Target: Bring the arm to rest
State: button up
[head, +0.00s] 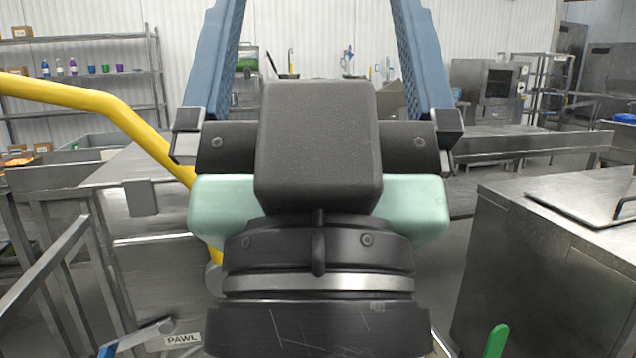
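My gripper (318,25) fills the middle of the head view, close to the camera. Its two long blue fingers point up and away from me. The fingers stand wide apart at left and right, and their tips reach the top edge of the picture. Nothing shows between them but the far wall and blurred things on it. The dark wrist, a pale green body and a black block of my own arm hide much of the floor and the room straight ahead.
A yellow rail (75,94) runs down from the left behind my gripper. Steel counters (110,172) stand at left. A steel cabinet (545,265) stands close at right, with a flat lid or tray (585,198) on top. Shelves (80,77) and an oven (497,85) are farther back.

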notch_tip(320, 180, up, 23)
jog(key=p, duration=2)
